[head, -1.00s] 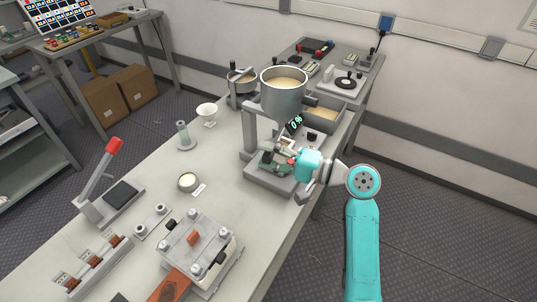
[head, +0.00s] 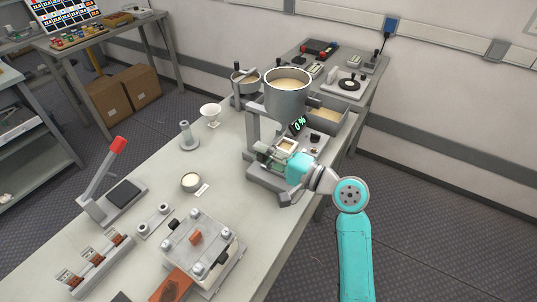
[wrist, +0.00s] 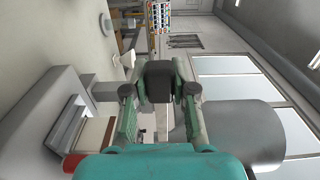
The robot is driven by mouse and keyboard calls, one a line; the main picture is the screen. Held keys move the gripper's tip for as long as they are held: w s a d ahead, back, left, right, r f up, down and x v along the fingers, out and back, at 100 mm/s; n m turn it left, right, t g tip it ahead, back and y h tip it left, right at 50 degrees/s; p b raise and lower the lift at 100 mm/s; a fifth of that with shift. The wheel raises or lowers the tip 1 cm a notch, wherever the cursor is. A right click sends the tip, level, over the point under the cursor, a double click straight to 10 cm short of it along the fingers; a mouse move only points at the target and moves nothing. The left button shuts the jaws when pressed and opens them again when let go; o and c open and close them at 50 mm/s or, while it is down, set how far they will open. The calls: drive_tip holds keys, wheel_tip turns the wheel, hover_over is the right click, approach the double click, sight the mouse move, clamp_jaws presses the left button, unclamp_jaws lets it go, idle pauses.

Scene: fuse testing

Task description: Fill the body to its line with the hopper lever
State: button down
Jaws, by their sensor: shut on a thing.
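The hopper (head: 287,103) is a grey round pot on a stand, filled with pale grain. A small square body (head: 286,146) with a pale opening sits under it, and shows in the wrist view (wrist: 92,136) at lower left beside a red cylinder. The display (head: 299,125) reads 0 %. My gripper (head: 264,154) is in front of the body, at the stand. In the wrist view its green fingers close around a dark block (wrist: 160,72), which looks like the grip of the hopper lever. The rest of the lever is hidden.
A red-handled press (head: 108,190) and a clamped block (head: 199,243) are nearer. A grain tray (head: 328,113) is behind.

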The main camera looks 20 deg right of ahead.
drive_tip(key=c, duration=0.9)
unclamp_jaws()
drive_tip(key=v, duration=1.2)
drive_tip(key=shift+a, duration=0.1)
